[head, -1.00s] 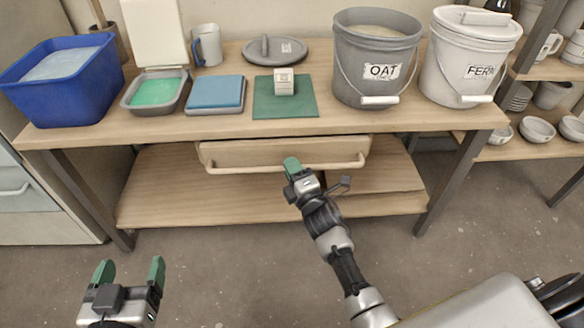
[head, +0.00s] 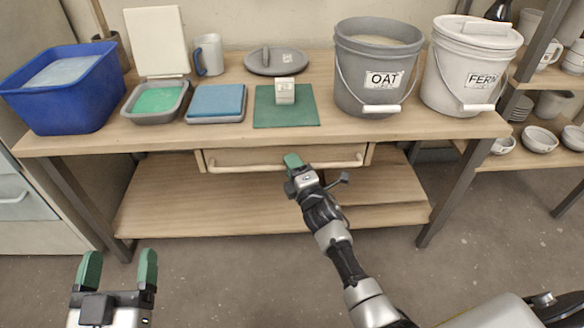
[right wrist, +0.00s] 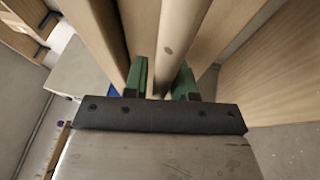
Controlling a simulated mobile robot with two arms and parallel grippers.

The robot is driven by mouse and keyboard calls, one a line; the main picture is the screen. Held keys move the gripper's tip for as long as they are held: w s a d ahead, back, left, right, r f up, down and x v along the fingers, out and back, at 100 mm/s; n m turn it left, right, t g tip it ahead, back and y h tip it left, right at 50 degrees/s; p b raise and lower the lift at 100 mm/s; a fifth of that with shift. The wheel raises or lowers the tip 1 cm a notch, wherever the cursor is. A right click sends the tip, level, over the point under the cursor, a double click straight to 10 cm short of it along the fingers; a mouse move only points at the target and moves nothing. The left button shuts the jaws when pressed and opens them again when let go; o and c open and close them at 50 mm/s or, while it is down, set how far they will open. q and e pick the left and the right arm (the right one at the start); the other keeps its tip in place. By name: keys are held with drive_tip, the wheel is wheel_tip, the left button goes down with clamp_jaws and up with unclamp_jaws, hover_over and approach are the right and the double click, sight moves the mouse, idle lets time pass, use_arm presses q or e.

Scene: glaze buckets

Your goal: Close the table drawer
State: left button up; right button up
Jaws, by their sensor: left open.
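The table drawer (head: 250,157) is a pale wooden drawer under the middle of the workbench. Its front stands close under the table's front edge, with little or no opening showing above it. A long wooden handle (head: 235,168) runs across the front. My right gripper (head: 293,162) is at the handle, right of its middle. In the right wrist view its green fingers (right wrist: 163,82) lie on either side of the handle bar (right wrist: 182,40) and appear shut on it. My left gripper (head: 118,270) is open and empty at the lower left, well away from the table.
On the table (head: 220,132) stand a blue tub (head: 65,100), a grey OAT bucket (head: 375,70), a white FERN bucket (head: 468,65), a mug (head: 210,55) and trays. A lower shelf (head: 190,210) lies below the drawer. Shelves with bowls (head: 540,138) are at right.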

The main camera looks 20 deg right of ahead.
drive_tip(key=shift+o, duration=1.2)
drive_tip(key=shift+f, duration=0.1)
use_arm(q)
drive_tip(key=shift+w, duration=0.1)
use_arm(e)
drive_tip(key=shift+s, duration=0.1)
drive_tip(key=shift+s+f, duration=0.15)
drive_tip(key=shift+s, duration=0.25)
use_arm(q)
wheel_tip(320, 180, down, 6)
drive_tip(key=a+g+y+p, duration=0.1)
drive_tip(key=g+p, duration=0.1)
drive_tip(key=g, duration=0.3)
drive_tip(key=shift+s+a+f+g+y, duration=0.15)
drive_tip(key=shift+s+g+y, duration=0.15)
drive_tip(key=shift+s+y, duration=0.1)
use_arm(e)
drive_tip(key=v, duration=0.9)
drive_tip(key=shift+s, duration=0.35)
